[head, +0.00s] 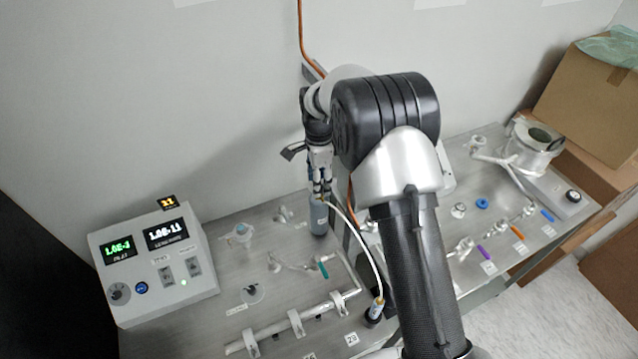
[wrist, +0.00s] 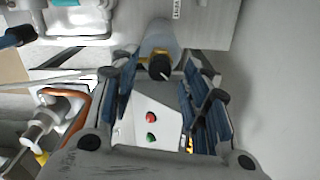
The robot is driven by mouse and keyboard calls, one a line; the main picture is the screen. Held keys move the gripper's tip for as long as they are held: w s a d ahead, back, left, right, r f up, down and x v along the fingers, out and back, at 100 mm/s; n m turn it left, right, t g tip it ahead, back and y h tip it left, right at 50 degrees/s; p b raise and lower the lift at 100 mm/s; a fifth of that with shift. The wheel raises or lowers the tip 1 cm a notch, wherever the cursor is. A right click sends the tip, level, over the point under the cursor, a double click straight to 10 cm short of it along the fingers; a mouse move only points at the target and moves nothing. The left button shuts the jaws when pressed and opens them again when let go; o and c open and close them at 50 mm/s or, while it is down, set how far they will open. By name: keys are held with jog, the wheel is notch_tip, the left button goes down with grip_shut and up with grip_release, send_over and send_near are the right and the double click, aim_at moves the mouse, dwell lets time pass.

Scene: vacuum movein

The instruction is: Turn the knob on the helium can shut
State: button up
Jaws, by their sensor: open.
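The helium can (head: 319,221) is a small grey cylinder standing upright on the metal table near the wall in the head view. Its rounded grey body (wrist: 162,38) also shows at the top of the wrist view. The black knob (wrist: 160,67) with a light pointer mark lies between the fingertips in the wrist view, with yellow fitting beside it. My gripper (head: 319,186) is right above the can, pointing down. Its blue-padded fingers (wrist: 163,76) stand apart on either side of the knob. I cannot tell whether either finger touches it.
A gauge box (head: 153,262) stands left. Pipes with coloured valve handles (head: 484,252) lie right, near a cardboard box (head: 590,90). The wall is close behind my arm.

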jog(key=shift+f, duration=0.7)
jog(key=shift+c, duration=0.5)
grip_shut()
